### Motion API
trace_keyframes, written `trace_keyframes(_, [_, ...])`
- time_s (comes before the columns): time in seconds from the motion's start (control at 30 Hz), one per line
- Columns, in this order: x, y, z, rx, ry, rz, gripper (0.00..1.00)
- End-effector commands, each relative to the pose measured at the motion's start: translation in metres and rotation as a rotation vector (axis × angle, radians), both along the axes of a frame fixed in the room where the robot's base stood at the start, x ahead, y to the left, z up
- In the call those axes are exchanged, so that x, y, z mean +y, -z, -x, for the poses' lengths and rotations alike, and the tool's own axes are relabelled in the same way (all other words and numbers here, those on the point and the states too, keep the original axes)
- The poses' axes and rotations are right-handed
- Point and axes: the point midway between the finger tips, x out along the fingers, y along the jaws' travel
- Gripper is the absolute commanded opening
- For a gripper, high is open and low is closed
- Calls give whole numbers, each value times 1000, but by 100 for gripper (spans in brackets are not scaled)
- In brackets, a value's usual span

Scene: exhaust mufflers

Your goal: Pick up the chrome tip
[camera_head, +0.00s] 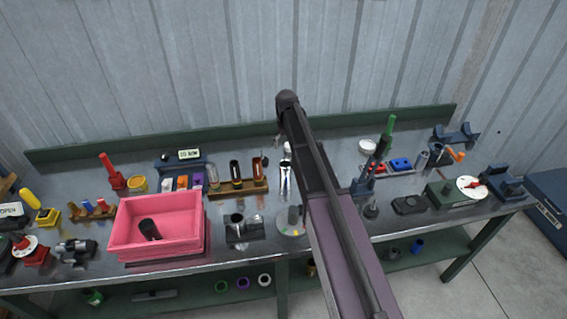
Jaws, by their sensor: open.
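A bright chrome cylinder (285,180) stands upright near the middle of the bench, just left of my arm. A shorter shiny metal cylinder (237,218) sits in a dark block nearer the front edge. I cannot tell for sure which of these is the chrome tip. My arm rises from the bottom centre across the bench, with a dark rounded joint at its top. My gripper does not show, and the arm covers part of the bench behind it.
A pink bin (117,239) with a dark cylinder (149,229) inside stands at the left front. A wooden rack (249,187) holds several tubes left of the chrome cylinder. A round grey disc (291,229) with a post lies near the front. A low green ledge (80,152) runs along the back.

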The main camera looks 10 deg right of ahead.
Motion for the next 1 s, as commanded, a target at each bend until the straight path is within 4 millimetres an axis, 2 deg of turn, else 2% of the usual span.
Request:
trace_keyframes(0.47, [1,4,0,0,-1,0,100])
trace_keyframes(1.0, [2,43,0,0,-2,0,100])
